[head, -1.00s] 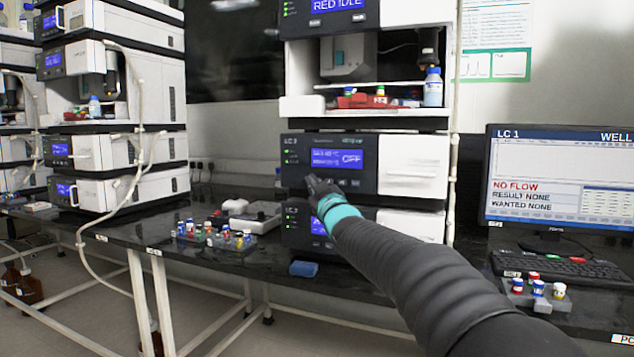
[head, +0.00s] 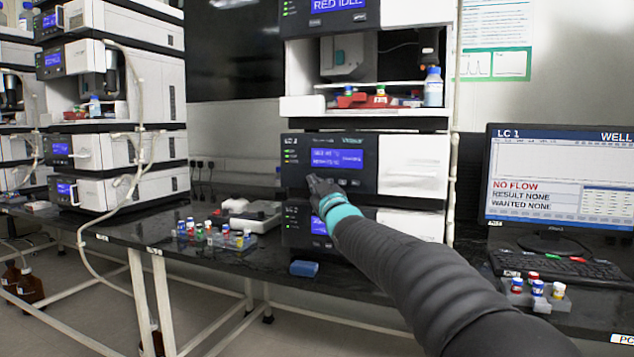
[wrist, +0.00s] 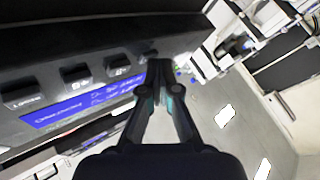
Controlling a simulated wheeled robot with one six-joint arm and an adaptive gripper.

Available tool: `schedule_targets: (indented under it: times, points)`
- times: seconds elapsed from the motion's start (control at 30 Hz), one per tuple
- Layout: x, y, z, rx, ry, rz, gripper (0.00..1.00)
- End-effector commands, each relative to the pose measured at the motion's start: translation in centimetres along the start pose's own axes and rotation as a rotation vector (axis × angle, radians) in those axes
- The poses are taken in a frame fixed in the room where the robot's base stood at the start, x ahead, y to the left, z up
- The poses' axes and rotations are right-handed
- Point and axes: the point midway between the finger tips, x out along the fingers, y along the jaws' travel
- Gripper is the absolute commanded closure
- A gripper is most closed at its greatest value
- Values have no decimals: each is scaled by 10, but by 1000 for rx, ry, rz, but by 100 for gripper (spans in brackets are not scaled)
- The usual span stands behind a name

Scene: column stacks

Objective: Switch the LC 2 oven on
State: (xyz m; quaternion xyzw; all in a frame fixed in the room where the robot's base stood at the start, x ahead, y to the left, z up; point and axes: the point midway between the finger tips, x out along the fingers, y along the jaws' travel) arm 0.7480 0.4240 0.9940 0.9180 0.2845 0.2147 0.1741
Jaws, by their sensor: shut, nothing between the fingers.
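The LC 2 oven is the dark-fronted unit (head: 299,178) in the middle of the stack at centre; its small label is hard to read. Its blue display (head: 338,159) is lit with small text, too blurred to read fully. My gripper (head: 312,180) is shut and empty, at the lower left of this front, just below the display. In the wrist view its fingertips (wrist: 160,68) are together beside the end of a row of dark buttons (wrist: 75,74). I cannot tell whether they touch a button. A blue strip of display (wrist: 70,112) shows beside the buttons.
A similar unit with a blue display (head: 317,225) sits below, partly hidden by my arm. An open bay above holds vials and a bottle (head: 433,88). A blue block (head: 304,268) and vial racks (head: 215,236) stand on the bench; a monitor (head: 560,180) is at right.

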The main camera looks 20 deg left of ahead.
Motion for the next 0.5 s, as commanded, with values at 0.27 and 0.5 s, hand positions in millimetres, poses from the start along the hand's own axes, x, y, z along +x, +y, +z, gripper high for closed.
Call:
schedule_targets:
  times: [0.27,0.5]
  points:
    - [-8,-6,-4,0,1,0,100]
    - [-12,-8,-8,0,1,0,100]
